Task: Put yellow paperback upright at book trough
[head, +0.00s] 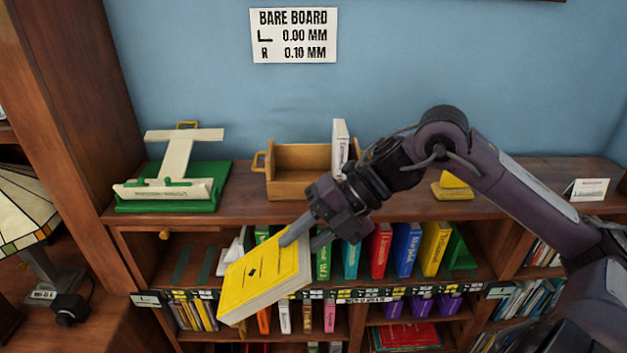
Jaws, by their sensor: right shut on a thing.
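The yellow paperback (258,276) is tilted in front of the upper shelf, its cover facing me. My right gripper (300,232) is shut on its upper right edge. The book trough (300,157) is a wooden box on top of the bookcase, above and behind the paperback. A white book (340,142) stands upright at the trough's right end, partly hidden by my right arm. My left gripper does not show.
A cream stand on a green base (220,185) is left of the trough. A yellow wedge-shaped thing (453,187) and a small sign (588,189) are to the right. Colored books such as a blue one (406,249) fill the shelf behind the paperback. A lamp (25,215) stands at far left.

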